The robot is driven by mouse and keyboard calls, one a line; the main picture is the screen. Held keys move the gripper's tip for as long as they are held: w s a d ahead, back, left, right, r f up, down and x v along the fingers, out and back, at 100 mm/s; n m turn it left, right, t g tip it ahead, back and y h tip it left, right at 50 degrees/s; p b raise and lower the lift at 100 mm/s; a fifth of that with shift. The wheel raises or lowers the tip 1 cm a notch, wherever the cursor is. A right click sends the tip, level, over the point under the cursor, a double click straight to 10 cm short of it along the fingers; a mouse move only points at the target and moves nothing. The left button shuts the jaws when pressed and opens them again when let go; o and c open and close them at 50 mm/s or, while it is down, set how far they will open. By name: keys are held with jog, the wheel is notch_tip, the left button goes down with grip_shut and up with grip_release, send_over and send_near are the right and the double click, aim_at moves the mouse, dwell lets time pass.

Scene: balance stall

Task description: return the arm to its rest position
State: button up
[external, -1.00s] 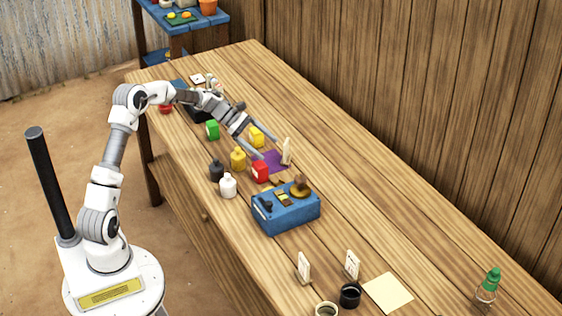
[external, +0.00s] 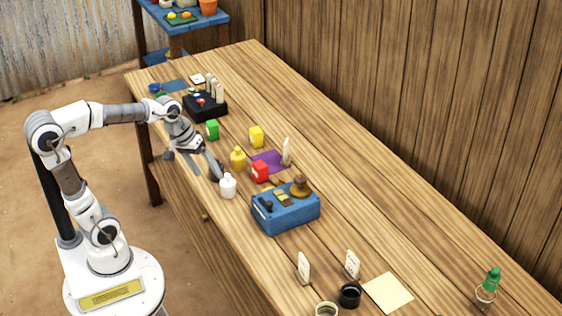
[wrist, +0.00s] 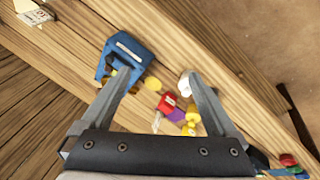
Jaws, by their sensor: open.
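My arm is bent at a raised elbow, with the forearm reaching right and the wrist pointing down.
The wooden table (external: 390,225) holds a blue box (external: 285,212), a red block (external: 260,172), a yellow bottle (external: 238,160), a green block (external: 212,130), a yellow block (external: 256,136), a purple mat (external: 272,158) and a black box (external: 205,108). The table's far right side is mostly clear.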

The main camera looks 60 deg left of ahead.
jog(key=s+f+m+t+y, duration=0.15)
jog(key=s+m, duration=0.45)
jog(key=s, duration=0.6)
notch_tip(320, 180, up, 16)
jog(key=p, duration=1.6)
notch_tip(320, 180, down, 29)
jog(key=b, duration=2.9)
jog(key=shift+w+a, duration=0.4)
jog(key=shift+w, duration=0.05)
jog(key=shift+r, duration=0.1)
jog(key=c, duration=0.8)
